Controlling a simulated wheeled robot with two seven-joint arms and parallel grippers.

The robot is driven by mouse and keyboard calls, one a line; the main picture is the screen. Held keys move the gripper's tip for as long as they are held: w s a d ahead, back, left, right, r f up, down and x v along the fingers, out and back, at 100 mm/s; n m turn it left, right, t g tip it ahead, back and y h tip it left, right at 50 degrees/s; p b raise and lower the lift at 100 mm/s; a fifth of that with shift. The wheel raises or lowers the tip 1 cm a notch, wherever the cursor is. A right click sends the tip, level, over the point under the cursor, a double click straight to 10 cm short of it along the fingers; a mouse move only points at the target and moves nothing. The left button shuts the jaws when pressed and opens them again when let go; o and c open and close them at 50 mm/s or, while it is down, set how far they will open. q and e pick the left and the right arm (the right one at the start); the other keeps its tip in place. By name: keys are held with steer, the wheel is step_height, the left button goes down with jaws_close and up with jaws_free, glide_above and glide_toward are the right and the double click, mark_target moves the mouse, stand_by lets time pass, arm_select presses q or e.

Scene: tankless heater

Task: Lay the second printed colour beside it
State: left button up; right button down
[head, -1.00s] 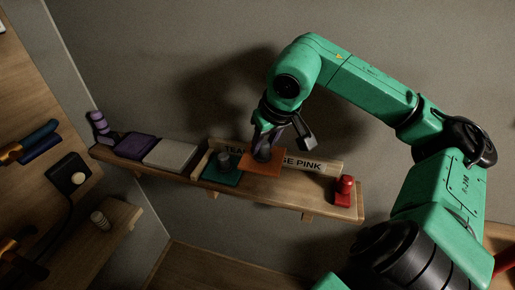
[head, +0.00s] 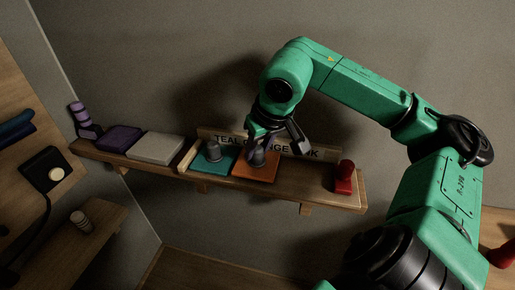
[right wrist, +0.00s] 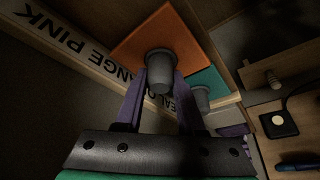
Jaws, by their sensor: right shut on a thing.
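The orange tile (head: 256,172) has a grey knob (right wrist: 160,72) on top. My right gripper (head: 262,150) is shut on that knob, with purple fingers on either side of it in the right wrist view. The tile lies about level at the shelf; whether it touches the wood I cannot tell. The teal tile (head: 212,163), with its own grey knob, lies just left of it. The two tiles sit side by side, a narrow gap at most between them. Behind them a sign strip (head: 210,135) reads teal, orange, pink, partly hidden by my gripper. My left gripper is not in view.
The wooden shelf (head: 320,197) is bare right of the orange tile, up to a red knobbed object (head: 345,176). A pale grey block (head: 156,147) and a purple one (head: 120,138) stand left. A low wooden strip bounds the teal tile's left side.

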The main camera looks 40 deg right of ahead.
steer(key=shift+f+b, duration=0.5)
steer(key=shift+b, duration=0.05)
steer(key=shift+c, duration=2.2)
jaws_free()
steer(key=shift+r, duration=0.1)
steer(key=p+v, duration=0.3)
steer(key=v, duration=1.1)
steer(key=shift+r, duration=0.2)
